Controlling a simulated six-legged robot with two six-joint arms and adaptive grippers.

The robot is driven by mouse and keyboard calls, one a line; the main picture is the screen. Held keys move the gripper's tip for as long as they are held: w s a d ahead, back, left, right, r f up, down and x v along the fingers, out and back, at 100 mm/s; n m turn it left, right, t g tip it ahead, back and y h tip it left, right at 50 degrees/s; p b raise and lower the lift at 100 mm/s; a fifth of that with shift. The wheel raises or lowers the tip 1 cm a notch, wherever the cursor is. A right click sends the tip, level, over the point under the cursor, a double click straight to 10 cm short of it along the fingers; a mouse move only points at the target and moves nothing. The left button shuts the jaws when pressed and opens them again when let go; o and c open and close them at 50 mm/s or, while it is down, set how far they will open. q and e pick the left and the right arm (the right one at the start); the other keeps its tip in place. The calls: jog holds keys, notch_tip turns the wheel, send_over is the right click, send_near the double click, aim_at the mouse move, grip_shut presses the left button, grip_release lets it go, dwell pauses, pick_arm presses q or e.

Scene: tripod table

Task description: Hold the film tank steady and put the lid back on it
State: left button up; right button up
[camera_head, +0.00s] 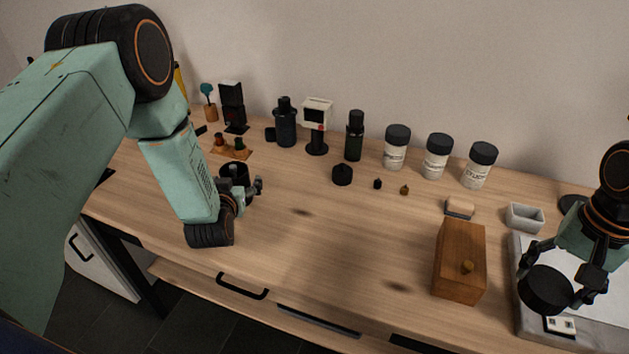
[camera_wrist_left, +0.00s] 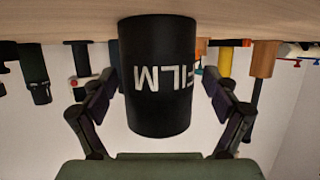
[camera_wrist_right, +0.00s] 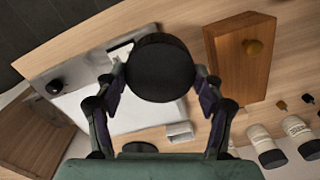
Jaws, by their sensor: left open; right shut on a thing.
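The film tank (camera_head: 234,171) is a black cylinder standing on the left part of the table, partly hidden by my left gripper (camera_head: 244,188). In the left wrist view, the tank (camera_wrist_left: 158,95) has white FILM lettering and sits between the fingers of my left gripper, which are open with a gap on each side. My right gripper (camera_head: 555,284) is shut on a round black lid (camera_head: 546,291) at the far right, over a pale board. The lid (camera_wrist_right: 160,68) also shows between the fingers in the right wrist view. Tank and lid are far apart.
A wooden box (camera_head: 459,262) with a knob stands left of my right gripper. A low black round piece (camera_head: 342,175) and small knobs lie mid-table. Black bottles, a timer (camera_head: 317,117) and white jars (camera_head: 437,157) line the back. The front middle is clear.

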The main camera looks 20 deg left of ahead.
pick_arm(q)
jog(key=shift+d+r, duration=0.1)
jog(key=shift+d, duration=0.05)
jog(key=shift+c, duration=0.8)
pick_arm(e)
jog(key=shift+d, duration=0.2)
pick_arm(q)
jog(key=c, duration=0.5)
pick_arm(e)
jog(key=shift+w+a, duration=0.1)
jog(key=shift+a, duration=0.05)
pick_arm(q)
jog(key=c, duration=0.6)
jog(key=shift+c, duration=0.6)
notch_tip(320, 180, up, 10)
jog(key=shift+p, duration=0.95)
pick_arm(e)
jog(key=shift+r, duration=0.9)
pick_arm(q)
jog(key=o, duration=0.7)
jog(key=c, duration=1.1)
